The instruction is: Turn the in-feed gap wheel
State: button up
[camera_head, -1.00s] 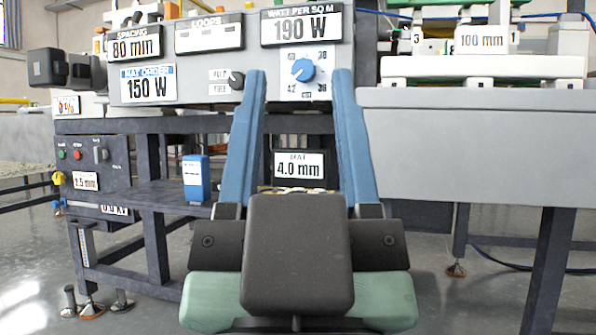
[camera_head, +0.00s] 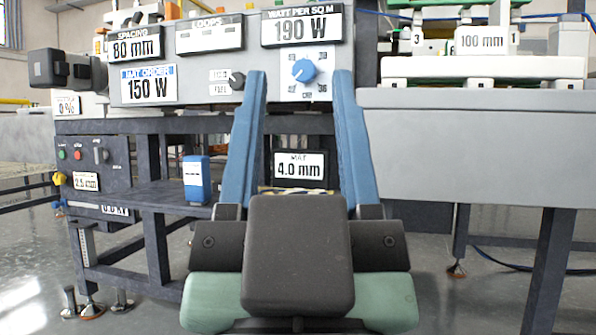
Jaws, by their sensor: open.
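My gripper (camera_head: 299,82) is open and empty, with two long blue fingers pointing away from me on either side of the view's middle. A blue round knob (camera_head: 303,71) on a white dial plate shows between the fingertips, on the machine's front panel under the 190 W sign. I cannot tell whether the fingers reach the panel. No wheel is clearly marked as the in-feed gap wheel. A small yellow knob (camera_head: 59,178) sits at the far left, beside a small mm display (camera_head: 86,182). A 4.0 mm sign (camera_head: 299,165) shows between the fingers, lower down.
A small black knob (camera_head: 237,81) is just left of the left fingertip. A blue box (camera_head: 196,180) stands on the dark shelf (camera_head: 165,194). A grey bench (camera_head: 470,140) fills the right side. Dark frame legs stand at the lower left.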

aim_at(58, 178)
jog(key=u, duration=1.1)
